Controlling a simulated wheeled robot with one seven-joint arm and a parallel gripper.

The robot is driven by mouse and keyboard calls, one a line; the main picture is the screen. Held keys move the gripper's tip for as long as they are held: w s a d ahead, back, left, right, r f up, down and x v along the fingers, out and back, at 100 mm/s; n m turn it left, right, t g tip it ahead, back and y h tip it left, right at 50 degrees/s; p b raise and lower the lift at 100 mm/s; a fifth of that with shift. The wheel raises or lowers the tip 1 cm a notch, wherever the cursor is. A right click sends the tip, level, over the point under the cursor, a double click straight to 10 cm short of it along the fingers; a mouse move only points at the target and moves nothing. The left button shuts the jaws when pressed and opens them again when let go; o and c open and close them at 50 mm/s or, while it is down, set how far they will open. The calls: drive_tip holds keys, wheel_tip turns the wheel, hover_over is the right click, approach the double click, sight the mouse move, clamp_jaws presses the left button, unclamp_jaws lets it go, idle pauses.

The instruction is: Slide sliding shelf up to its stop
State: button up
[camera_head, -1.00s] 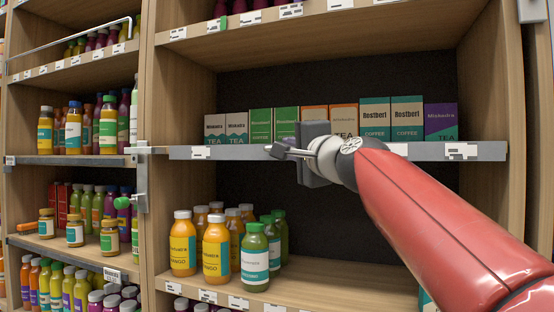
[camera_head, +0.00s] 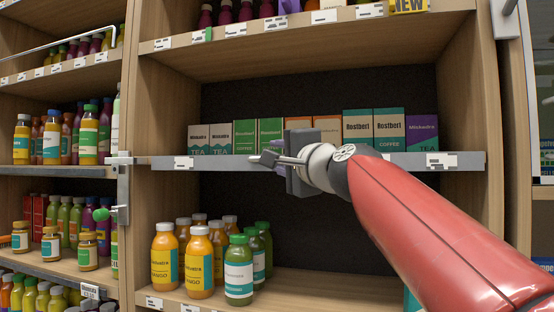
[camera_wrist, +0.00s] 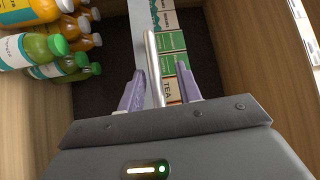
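The sliding shelf (camera_head: 225,162) is a board with a grey front edge and white price tags, at mid-height in the bay. A row of tea and coffee boxes (camera_head: 245,137) stands on it. My gripper (camera_head: 268,160) is at the shelf's front edge, near its middle. In the wrist view, a light metal bar (camera_wrist: 153,60) runs between the two purple fingers of my gripper (camera_wrist: 160,88). The fingers are spread, with gaps beside the bar. The shelf's grey edge (camera_wrist: 139,30) lies behind it. My arm hides part of the shelf and boxes on the right.
Orange and green juice bottles (camera_head: 198,258) stand on the fixed lower shelf (camera_head: 330,285). An upper shelf (camera_head: 300,35) spans the bay above the boxes. Dark open room lies above and below the sliding shelf.

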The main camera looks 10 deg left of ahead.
drive_tip(key=b+v, duration=0.1)
drive_tip(key=v, duration=0.5)
drive_tip(key=shift+s+b, duration=0.15)
drive_tip(key=shift+b, duration=0.25)
drive_tip(key=s+d+f+n+g+h, duration=0.2)
drive_tip(key=s+d+f, duration=0.5)
drive_tip(key=f, duration=0.9)
drive_tip(key=s+d+f+n+g+h, duration=0.3)
drive_tip(key=s+d+f+h, duration=0.3)
drive_tip(key=f, duration=1.1)
drive_tip(key=s+d+f+n+g+h, duration=0.3)
drive_tip(key=s+d+f, duration=0.6)
drive_tip(key=f, duration=0.7)
drive_tip(key=shift+s+d+f+g+h, duration=0.25)
drive_tip(key=shift+d+g+h, duration=0.35)
drive_tip(key=shift+d+h, duration=0.4)
